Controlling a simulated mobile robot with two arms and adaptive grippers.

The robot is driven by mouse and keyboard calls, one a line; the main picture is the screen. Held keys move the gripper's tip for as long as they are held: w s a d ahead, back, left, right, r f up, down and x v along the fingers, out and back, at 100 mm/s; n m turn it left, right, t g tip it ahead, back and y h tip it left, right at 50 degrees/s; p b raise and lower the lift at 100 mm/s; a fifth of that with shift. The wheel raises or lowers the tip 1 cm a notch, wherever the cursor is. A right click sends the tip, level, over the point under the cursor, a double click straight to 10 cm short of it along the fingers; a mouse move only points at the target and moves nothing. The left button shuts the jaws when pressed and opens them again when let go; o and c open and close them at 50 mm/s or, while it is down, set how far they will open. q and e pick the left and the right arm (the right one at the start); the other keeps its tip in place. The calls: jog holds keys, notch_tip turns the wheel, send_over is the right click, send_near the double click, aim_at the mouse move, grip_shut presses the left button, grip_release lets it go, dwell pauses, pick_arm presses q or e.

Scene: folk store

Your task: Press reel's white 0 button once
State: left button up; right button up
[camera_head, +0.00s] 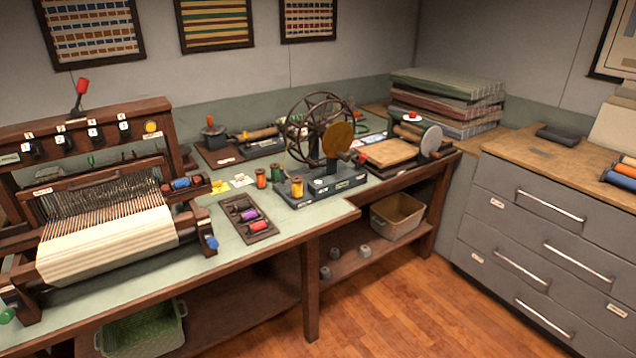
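The reel appears to be the machine with a large spoked dark wheel (320,128) on a dark base (318,190), on the green-topped bench. I cannot make out which one is the white 0 button. Neither of my grippers is in view.
A loom (105,235) with cream cloth fills the bench's left side. A dark tray (249,218) of colored spools lies left of the reel. A press-like machine (400,150) stands to its right. Grey drawers (540,240) stand at right. The wooden floor (420,310) in front is clear.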

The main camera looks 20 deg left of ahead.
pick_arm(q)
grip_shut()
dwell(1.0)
